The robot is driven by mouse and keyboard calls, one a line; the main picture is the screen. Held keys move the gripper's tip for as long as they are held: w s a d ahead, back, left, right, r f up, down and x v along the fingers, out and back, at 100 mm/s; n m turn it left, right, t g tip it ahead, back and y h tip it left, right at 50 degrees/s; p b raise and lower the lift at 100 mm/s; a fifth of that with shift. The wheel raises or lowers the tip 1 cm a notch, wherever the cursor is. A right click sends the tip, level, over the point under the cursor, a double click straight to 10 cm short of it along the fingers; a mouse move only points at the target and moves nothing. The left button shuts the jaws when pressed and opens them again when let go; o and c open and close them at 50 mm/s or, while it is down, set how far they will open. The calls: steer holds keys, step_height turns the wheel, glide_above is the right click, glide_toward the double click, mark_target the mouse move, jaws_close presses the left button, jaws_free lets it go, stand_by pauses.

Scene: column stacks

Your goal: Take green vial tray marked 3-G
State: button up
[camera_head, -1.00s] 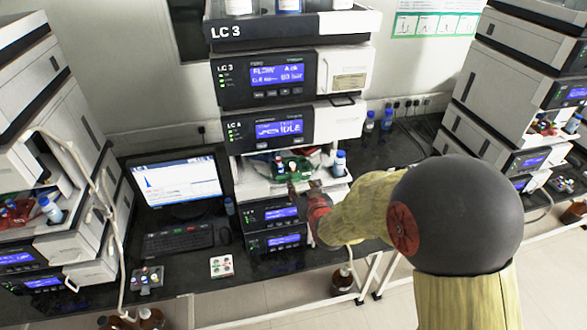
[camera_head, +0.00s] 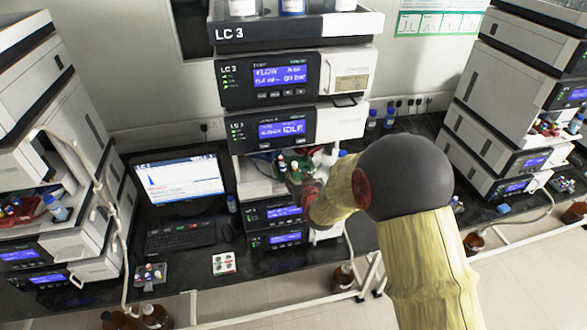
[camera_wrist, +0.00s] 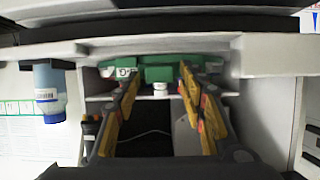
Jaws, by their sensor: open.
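The green vial tray (camera_head: 262,167) sits in the open bay of the middle LC 3 stack, with several capped vials on it. My gripper (camera_head: 298,178) is at the front of this bay and hides part of the tray. In the wrist view, which looks upside down, the green tray (camera_wrist: 158,68) lies just beyond the fingertips. A white label shows on it, but I cannot read it surely. My gripper (camera_wrist: 160,82) is open, its two yellow-padded fingers apart with nothing held between them. I cannot tell whether the fingertips touch the tray.
The bay's white walls and shelf edge are close to my gripper. Left are a monitor (camera_head: 180,180) and keyboard (camera_head: 180,238). A red tray (camera_head: 28,208) sits in the left stack.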

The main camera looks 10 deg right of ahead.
steer(key=shift+c, duration=0.8)
steer(key=c, duration=0.9)
jaws_close()
steer(key=shift+r, duration=0.1)
steer(key=shift+r, duration=0.45)
step_height(320, 180, up, 2)
steer(key=shift+r+b, duration=0.1)
steer(key=shift+b, duration=0.3)
steer(key=s+d+r+b, duration=0.1)
steer(key=s+d+r, duration=0.1)
steer(key=s+r, duration=0.7)
steer(key=f+v, duration=0.1)
steer(key=v, duration=0.3)
steer(key=shift+s+r, duration=0.15)
steer(key=shift+s, duration=0.45)
